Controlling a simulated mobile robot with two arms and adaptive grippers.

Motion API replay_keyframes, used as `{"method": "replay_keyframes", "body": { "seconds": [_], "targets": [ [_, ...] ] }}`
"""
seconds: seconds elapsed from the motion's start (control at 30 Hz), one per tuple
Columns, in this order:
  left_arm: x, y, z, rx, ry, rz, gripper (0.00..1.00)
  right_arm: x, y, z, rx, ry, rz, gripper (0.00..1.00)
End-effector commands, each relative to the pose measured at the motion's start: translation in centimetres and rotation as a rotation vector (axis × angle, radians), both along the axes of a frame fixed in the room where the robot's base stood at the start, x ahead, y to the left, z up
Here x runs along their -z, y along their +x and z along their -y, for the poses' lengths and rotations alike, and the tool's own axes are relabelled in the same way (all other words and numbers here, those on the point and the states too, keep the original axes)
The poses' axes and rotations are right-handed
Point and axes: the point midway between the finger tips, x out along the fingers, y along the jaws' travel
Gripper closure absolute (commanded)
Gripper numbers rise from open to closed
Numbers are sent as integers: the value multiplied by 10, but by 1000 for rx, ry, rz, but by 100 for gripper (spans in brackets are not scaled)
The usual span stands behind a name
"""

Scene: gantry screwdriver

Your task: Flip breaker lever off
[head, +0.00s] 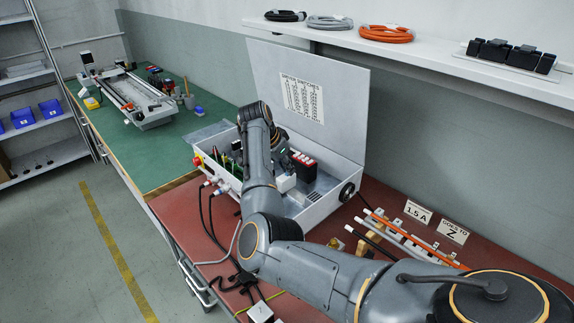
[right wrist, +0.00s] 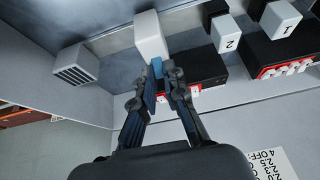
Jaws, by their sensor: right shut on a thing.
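An open white electrical box (head: 325,205) stands on the red-topped bench, its lid raised with a printed label sheet. Inside is a black breaker with red and white parts (head: 302,165), also seen in the right wrist view (right wrist: 207,68). In that view my right gripper (right wrist: 162,72) is shut on a small blue lever (right wrist: 157,66), just below a white block (right wrist: 151,35). The fingers partly cover the lever. In the head view, my right arm reaches over the box and hides much of its inside, including the fingertips. My left gripper is not in view.
White blocks marked 2 (right wrist: 228,35) and 1 (right wrist: 281,18) sit by the breakers. A second black breaker (right wrist: 275,55) is to the right. Cables and fuse rods (head: 415,240) lie on the red bench. A shelf (head: 440,62) overhangs at the back right.

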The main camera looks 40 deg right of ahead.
Motion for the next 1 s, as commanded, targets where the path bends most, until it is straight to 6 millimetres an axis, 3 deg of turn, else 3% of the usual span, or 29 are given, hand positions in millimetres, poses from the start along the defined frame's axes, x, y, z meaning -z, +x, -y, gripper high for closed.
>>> {"method": "replay_keyframes", "body": {
  "seconds": [0.6,1.0],
  "targets": [
    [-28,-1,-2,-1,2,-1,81,2,-1,-18,-5,-424,36,100],
    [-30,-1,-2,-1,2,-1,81,4,-1,-22,-3,-531,48,100]
  ]
}}
